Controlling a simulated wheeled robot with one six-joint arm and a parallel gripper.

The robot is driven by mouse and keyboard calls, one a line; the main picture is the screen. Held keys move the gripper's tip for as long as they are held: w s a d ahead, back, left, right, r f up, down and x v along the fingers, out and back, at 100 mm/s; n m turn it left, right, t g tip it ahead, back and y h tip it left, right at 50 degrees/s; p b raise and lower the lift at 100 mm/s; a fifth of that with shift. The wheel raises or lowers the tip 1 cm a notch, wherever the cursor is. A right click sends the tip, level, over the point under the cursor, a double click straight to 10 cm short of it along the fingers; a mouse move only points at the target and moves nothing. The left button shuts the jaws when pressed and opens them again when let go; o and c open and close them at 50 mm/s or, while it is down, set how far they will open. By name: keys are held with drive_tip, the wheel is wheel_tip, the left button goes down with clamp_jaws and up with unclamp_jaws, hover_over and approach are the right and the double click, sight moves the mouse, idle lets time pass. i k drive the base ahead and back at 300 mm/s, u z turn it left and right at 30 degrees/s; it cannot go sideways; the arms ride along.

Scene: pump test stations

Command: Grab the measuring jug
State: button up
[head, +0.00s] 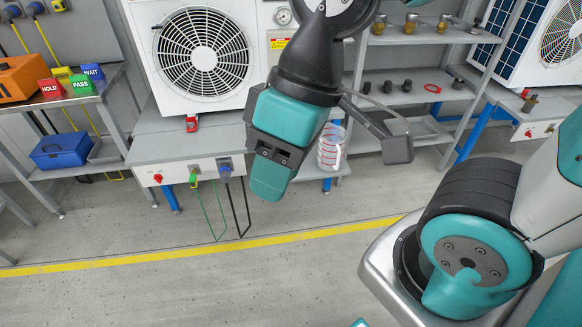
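The measuring jug (331,150) is clear with red markings. It stands on a grey surface at the right end of the bench, beside the shelf rack. My gripper (334,163) hangs in front of it, pointing down. Its teal and dark finger is on the left of the picture and its dark finger on the right, with a wide gap between them. The gripper looks open and empty. I cannot tell how far the jug is behind the fingers.
A grey bench (150,148) carries a large fan unit (170,60) and a small red object (191,123). A shelf rack (415,60) stands right of the jug. The floor in front is clear.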

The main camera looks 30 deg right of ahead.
sight(332, 152)
drive_tip(key=u, duration=0.7)
drive_tip(key=i, duration=1)
drive_tip(key=z, duration=1.4)
drive_tip(key=i, duration=1)
drive_tip(key=z, duration=0.25)
